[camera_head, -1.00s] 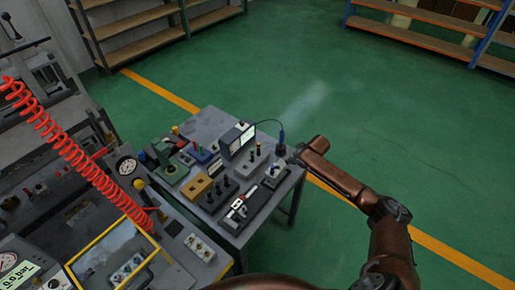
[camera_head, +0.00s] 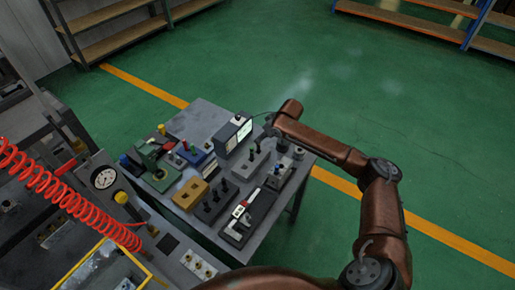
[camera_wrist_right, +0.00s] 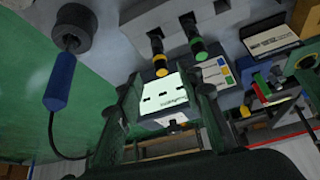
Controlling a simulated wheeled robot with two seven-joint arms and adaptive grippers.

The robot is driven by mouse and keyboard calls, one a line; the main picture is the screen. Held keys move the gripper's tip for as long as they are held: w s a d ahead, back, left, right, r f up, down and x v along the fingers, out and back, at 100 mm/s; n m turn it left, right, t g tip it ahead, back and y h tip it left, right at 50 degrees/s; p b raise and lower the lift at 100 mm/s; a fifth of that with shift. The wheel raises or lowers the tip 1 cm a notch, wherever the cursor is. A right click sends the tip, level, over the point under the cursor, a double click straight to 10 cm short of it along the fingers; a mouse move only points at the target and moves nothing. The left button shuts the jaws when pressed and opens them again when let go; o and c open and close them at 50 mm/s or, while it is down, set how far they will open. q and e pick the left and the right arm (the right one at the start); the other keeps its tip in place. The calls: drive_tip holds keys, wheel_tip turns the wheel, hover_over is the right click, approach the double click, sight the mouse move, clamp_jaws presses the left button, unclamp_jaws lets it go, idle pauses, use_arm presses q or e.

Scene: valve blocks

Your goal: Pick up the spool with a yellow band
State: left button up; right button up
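In the right wrist view, a black spool with a yellow band (camera_wrist_right: 160,65) stands beside another black spool with a green band (camera_wrist_right: 196,42). My right gripper (camera_wrist_right: 166,112) is open, its two dark fingers spread around the view of a box with a lit screen (camera_wrist_right: 170,96). The yellow-banded spool appears beyond the fingertips, apart from them. In the head view my right gripper is mostly hidden behind its arm's end, above the table's right side. Small dark spools stand on a grey block (camera_head: 244,165) there; their bands are too small to tell. My left gripper is not in view.
The grey table (camera_head: 196,119) holds a tan block (camera_head: 190,193), a dark block with several pegs (camera_head: 213,202), a display box (camera_head: 232,134) and a caliper case (camera_head: 247,219). A blue cabled tool (camera_wrist_right: 60,80) hangs near the gripper. A red coiled hose (camera_head: 68,194) is at left.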

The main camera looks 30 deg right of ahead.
sight(258, 148)
drive_tip(key=x, duration=0.6)
drive_tip(key=shift+a+f+b, duration=0.1)
drive_tip(key=shift+f+b, duration=0.05)
drive_tip(key=shift+b, duration=0.2)
drive_tip(key=shift+c, duration=0.4)
clamp_jaws()
